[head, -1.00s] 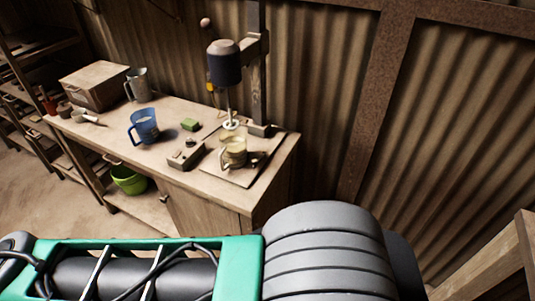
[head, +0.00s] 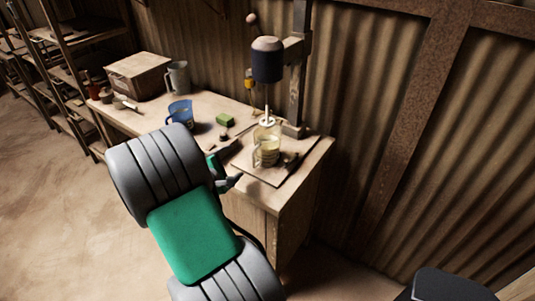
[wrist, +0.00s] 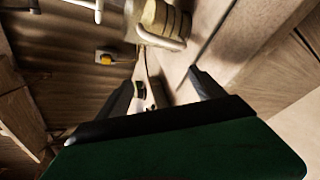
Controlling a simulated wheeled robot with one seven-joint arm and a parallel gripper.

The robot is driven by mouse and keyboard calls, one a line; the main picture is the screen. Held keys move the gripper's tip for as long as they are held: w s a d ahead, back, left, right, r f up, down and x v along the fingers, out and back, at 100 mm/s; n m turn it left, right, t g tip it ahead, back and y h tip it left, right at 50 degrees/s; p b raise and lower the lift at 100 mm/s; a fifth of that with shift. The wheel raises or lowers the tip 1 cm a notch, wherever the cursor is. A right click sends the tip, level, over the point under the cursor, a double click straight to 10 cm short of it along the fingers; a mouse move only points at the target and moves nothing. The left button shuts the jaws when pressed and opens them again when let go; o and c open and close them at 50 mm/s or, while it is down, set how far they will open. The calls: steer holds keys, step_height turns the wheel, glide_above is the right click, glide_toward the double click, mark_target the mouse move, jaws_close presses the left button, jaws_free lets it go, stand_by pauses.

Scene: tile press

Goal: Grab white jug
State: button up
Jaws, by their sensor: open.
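A pale, see-through jug (head: 267,155) with a handle and cream-coloured bands stands on a board under the mixer. A banded vessel with a white handle, seemingly this jug, shows cut off at the top of the wrist view (wrist: 165,20). I cannot tell for sure which is the white jug. My gripper (wrist: 160,88) is open, with nothing between its fingers. In the head view it is partly hidden by my arm, near the bench's front edge, left of the pale jug.
The mixer (head: 267,60) stands on a post above the pale jug. A blue jug (head: 180,112), a green sponge (head: 225,120) and a wooden box (head: 139,76) are on the bench (head: 215,104). A corrugated wall rises behind. The floor at left is clear.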

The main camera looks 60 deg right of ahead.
mark_target(263, 155)
steer(key=shift+o, duration=0.7)
steer(key=s+d+n, duration=0.1)
steer(key=s+d+f+n+h, duration=0.1)
steer(key=s+d+n, duration=0.1)
steer(key=s+d+n+h, duration=0.1)
steer(key=shift+s+d+f+n+g, duration=0.25)
steer(key=shift+d+f+n+g, duration=0.05)
steer(key=shift+d+f+g, duration=0.1)
steer(key=shift+o, duration=1.4)
steer(key=n, duration=0.2)
steer(key=s+d+n+t+h, duration=0.1)
steer(key=n, duration=0.1)
steer(key=s+f+n+h, duration=0.1)
steer(key=n, duration=0.1)
steer(key=shift+s+d, duration=0.2)
steer(key=shift+d, duration=0.05)
steer(key=shift+d+n+t, duration=0.3)
steer(key=shift+d+n, duration=0.05)
steer(key=shift+n, duration=0.15)
steer(key=d, duration=0.2)
steer(key=d+p, duration=0.1)
steer(key=d, duration=0.1)
steer(key=w+d, duration=0.1)
steer(key=d, duration=0.2)
steer(key=c, duration=1.9)
steer(key=shift+r, duration=0.15)
steer(key=shift+c, duration=0.5)
